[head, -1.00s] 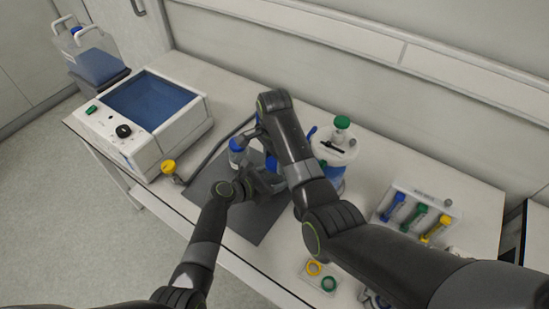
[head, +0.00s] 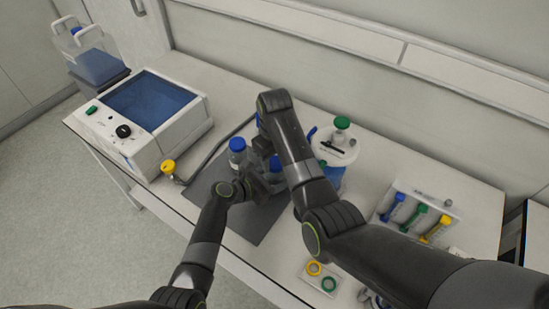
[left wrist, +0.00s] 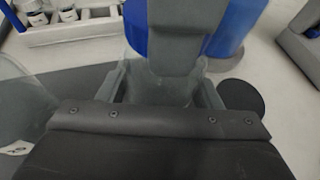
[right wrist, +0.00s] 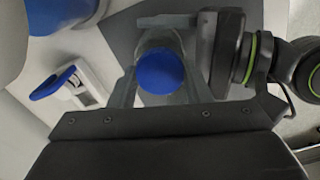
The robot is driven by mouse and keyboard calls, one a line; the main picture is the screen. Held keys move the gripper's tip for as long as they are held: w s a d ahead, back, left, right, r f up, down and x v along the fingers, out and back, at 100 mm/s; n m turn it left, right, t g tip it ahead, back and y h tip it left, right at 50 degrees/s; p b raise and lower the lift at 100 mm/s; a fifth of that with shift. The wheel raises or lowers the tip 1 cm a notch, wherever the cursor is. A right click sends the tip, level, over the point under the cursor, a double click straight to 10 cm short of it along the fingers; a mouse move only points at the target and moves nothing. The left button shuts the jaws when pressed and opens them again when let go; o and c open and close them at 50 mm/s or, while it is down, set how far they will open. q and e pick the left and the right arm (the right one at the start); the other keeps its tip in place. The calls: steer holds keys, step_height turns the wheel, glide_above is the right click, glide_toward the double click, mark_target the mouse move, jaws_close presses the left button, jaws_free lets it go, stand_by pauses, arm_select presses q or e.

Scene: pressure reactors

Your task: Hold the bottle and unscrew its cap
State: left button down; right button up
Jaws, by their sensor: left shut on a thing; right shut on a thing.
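The bottle is clear with a blue cap (head: 275,162) and stands over the dark mat (head: 240,217). My left gripper (head: 262,186) is shut on the bottle's clear body, which shows between the fingers in the left wrist view (left wrist: 172,88). My right gripper (right wrist: 160,80) comes from above and is shut on the blue cap, seen from the top in the right wrist view (right wrist: 160,72). My right arm hides part of the bottle in the head view. I cannot tell how far the cap is turned.
A second blue-capped bottle (head: 237,152) stands close on the left. A blue vessel with a green-topped lid (head: 338,145) is close on the right. A blue-topped bath (head: 150,112), a tube rack (head: 415,215) and a ring tray (head: 318,278) stand around.

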mark_target(275, 162)
steer(key=n, duration=1.2)
steer(key=shift+r+n, duration=0.1)
steer(key=shift+n, duration=0.3)
steer(key=n, duration=0.4)
steer(key=shift+r, duration=0.15)
steer(key=shift+r, duration=0.95)
steer(key=shift+r, duration=0.1)
steer(key=shift+r, duration=1.9)
